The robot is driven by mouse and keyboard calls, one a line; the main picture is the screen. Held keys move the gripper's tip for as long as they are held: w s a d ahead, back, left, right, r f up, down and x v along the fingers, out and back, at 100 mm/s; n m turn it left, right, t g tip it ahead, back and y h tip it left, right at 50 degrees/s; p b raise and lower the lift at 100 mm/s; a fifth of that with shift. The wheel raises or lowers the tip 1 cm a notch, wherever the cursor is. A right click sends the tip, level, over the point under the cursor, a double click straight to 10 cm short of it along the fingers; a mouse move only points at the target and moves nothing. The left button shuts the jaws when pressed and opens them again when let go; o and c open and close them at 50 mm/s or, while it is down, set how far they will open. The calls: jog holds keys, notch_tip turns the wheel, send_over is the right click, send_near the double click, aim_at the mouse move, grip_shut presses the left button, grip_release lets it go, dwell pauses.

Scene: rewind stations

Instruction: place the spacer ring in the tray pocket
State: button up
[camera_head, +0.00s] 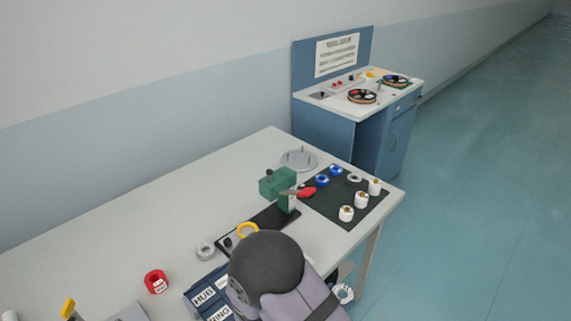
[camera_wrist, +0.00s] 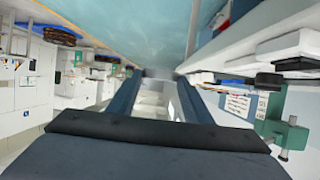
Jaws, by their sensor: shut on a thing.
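In the head view the gripper is hidden behind my dark arm joint. A blue tray (camera_head: 193,299) with white labels reading HUB and RING lies at the table's front, partly covered by my arm. Its pockets are not clear. A grey ring (camera_head: 205,250) lies on the table behind the tray. I cannot tell which thing is the spacer ring.
A green press (camera_head: 275,185) stands mid-table, also in the wrist view (camera_wrist: 286,136). A dark mat (camera_head: 332,208) holds blue rings and white cylinders. A red roll (camera_head: 155,282) lies left. The table's back left is clear.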

jog(key=shift+d+m+g+h, duration=0.3)
jog(key=shift+d+m+g, duration=0.1)
jog(key=shift+d, duration=0.8)
jog(key=shift+d, duration=0.1)
